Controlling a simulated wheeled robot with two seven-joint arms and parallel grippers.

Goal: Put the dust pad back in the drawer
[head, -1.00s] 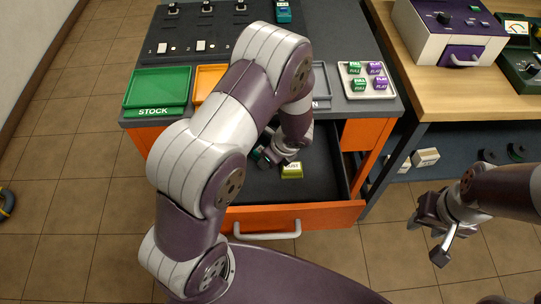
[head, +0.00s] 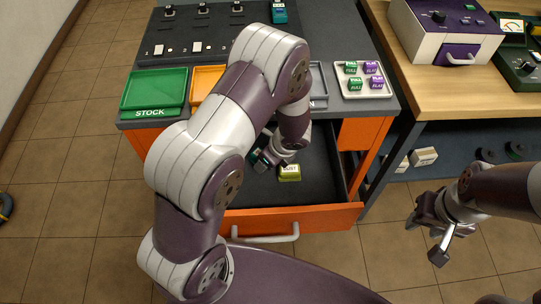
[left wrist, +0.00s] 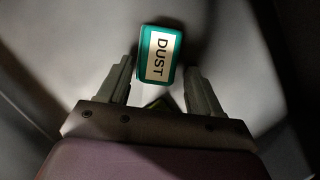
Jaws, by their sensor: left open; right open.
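A teal dust pad (left wrist: 158,55) with a white DUST label lies in the left wrist view, just beyond and between the fingertips. My left gripper (left wrist: 160,78) is open and empty, apart from the pad. In the head view the left gripper (head: 276,158) is down inside the open drawer (head: 325,212), partly hidden by its own arm. A bit of teal shows beside its fingers there. A yellow-green block (head: 290,175) with a pale label lies on the drawer floor close by. My right gripper (head: 428,238) is open and empty over the tiled floor at the right.
The desk above the drawer holds a green STOCK tray (head: 153,88), an orange tray (head: 207,80) and a white tray (head: 363,92) with several small blocks. A wooden table (head: 450,90) stands at the right with a purple-and-white device (head: 445,35). The drawer's right part is bare.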

